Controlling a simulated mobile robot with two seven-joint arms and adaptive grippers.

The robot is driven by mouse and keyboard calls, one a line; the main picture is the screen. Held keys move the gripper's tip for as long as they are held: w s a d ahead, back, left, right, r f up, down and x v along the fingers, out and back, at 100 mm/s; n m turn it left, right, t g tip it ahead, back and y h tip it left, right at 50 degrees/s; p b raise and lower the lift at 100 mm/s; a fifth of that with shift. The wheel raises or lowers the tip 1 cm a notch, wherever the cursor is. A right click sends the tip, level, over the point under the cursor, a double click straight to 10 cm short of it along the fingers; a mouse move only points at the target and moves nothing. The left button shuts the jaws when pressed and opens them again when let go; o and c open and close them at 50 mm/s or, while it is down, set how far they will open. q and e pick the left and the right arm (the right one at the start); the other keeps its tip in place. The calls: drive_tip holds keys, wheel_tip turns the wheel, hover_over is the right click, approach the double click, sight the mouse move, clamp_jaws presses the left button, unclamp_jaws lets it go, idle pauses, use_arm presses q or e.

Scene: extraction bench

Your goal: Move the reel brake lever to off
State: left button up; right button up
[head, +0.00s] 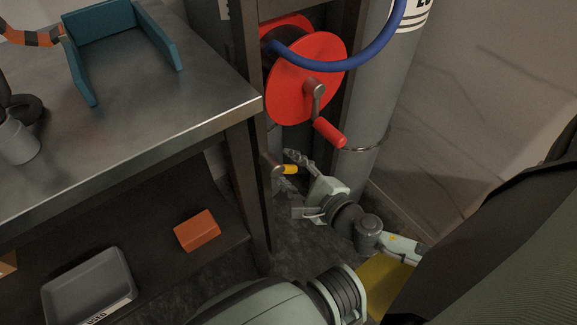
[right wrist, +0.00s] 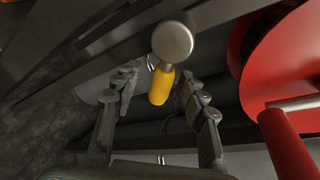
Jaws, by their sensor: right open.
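The reel brake lever is a small lever with a yellow grip (head: 289,169) and a round metal hub, on the dark post below the red reel (head: 300,80). In the right wrist view the yellow grip (right wrist: 161,86) hangs below the metal hub (right wrist: 172,41). My right gripper (head: 288,170) is open at the lever. In the right wrist view its two fingers (right wrist: 162,95) stand on either side of the yellow grip, with gaps showing on both sides. My left gripper is not in view.
The reel's crank with a red handle (head: 329,132) hangs just above my right gripper. A grey cylinder (head: 375,110) stands to the right. The metal bench (head: 150,130) is to the left, with an orange block (head: 197,230) and a grey tray (head: 90,285) on its lower shelf.

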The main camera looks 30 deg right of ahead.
clamp_jaws()
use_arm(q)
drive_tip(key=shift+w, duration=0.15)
use_arm(e)
drive_tip(key=shift+f, duration=0.1)
idle(0.3)
drive_tip(key=shift+a+f+m+y, duration=0.2)
drive_tip(key=shift+m+y, duration=0.1)
drive_tip(key=shift+m, duration=0.2)
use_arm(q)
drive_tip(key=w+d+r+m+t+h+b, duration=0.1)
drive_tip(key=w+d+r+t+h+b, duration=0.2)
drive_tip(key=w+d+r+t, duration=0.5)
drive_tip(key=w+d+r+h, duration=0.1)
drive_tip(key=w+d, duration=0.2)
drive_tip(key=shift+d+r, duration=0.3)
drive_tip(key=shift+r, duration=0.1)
use_arm(e)
drive_tip(key=a+m+y, duration=0.1)
drive_tip(key=m, duration=0.1)
drive_tip(key=a+f+m+y, duration=0.1)
drive_tip(key=m, duration=0.1)
drive_tip(key=shift+s+a+m, duration=0.1)
drive_tip(key=shift+s+m, duration=0.05)
drive_tip(key=shift+m, duration=0.15)
